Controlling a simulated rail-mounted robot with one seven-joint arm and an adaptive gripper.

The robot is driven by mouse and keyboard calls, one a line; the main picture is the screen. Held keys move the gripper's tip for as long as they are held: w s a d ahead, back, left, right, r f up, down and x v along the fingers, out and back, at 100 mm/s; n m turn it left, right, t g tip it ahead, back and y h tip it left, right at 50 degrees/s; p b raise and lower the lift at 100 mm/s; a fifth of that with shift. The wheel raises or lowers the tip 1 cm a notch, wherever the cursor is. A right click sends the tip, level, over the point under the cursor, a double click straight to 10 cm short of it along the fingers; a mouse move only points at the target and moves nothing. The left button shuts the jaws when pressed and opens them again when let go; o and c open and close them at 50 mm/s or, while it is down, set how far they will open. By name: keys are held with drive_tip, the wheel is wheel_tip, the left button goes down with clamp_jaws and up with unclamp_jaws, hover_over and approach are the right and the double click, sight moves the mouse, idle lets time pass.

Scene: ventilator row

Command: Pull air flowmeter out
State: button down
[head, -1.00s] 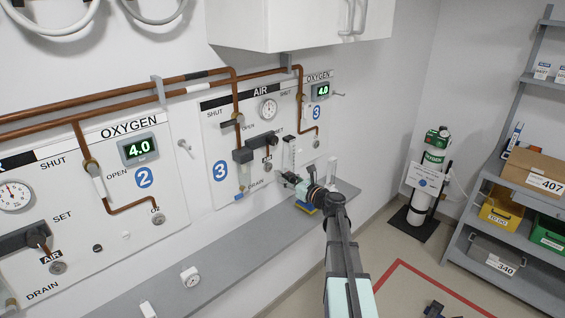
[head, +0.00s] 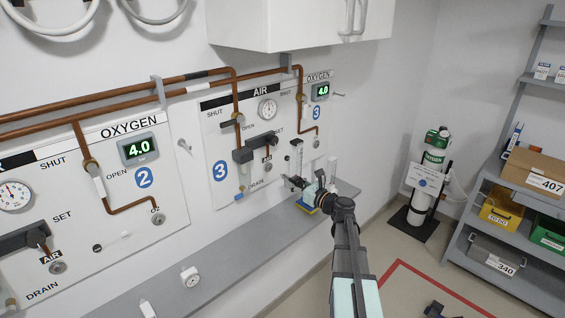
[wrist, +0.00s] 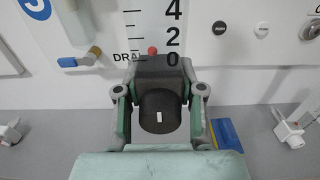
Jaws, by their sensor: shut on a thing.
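The air flowmeter (head: 296,157) is a clear upright tube with a scale on a black body. In the wrist view its black body (wrist: 165,68) and round black knob (wrist: 160,112) face me, with the numbers 4, 2 and 0 above. My gripper (head: 299,183) is shut on the body, with one finger on each side, also in the wrist view (wrist: 159,100). The flowmeter stands in front of wall panel 3 (head: 222,115), to the right of the air outlet (head: 267,166), and looks apart from it. Its rear side is hidden.
A grey shelf (head: 235,245) runs below the panels. An oxygen cylinder (head: 428,180) stands in the right corner.

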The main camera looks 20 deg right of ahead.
drive_tip(key=shift+v, duration=1)
